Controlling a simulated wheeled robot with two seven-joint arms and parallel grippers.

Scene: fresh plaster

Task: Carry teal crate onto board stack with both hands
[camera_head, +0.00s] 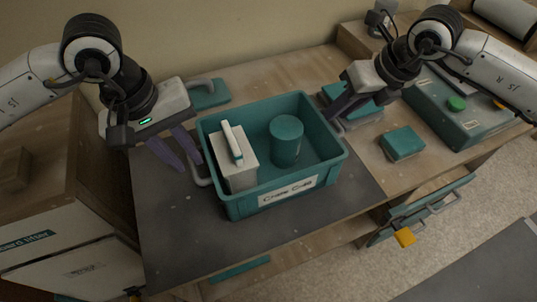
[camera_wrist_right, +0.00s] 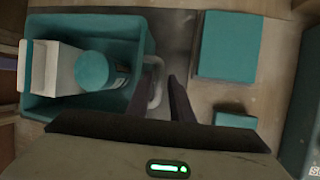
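The teal crate (camera_head: 270,205) sits upright on a dark grey mat on the table, with its label facing front. It holds a white carton (camera_head: 235,170) and a teal cylinder (camera_head: 286,142). My left gripper (camera_head: 187,160) is open beside the crate's left wall, its fingers near the grey left handle (camera_head: 201,178). My right gripper (camera_head: 340,112) is at the crate's right wall. In the right wrist view its fingers (camera_wrist_right: 161,92) are apart, with the grey right handle (camera_wrist_right: 156,82) showing between them. Contact cannot be told. I cannot identify the board stack with certainty.
A wooden-topped unit (camera_head: 70,160) stands left, labelled partly "lifter". Teal blocks (camera_head: 403,143) lie right of the crate, and another teal piece (camera_head: 209,94) lies behind it. A teal case (camera_head: 450,105) stands further right. A drawer (camera_head: 425,208) juts out front right. The mat's front is clear.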

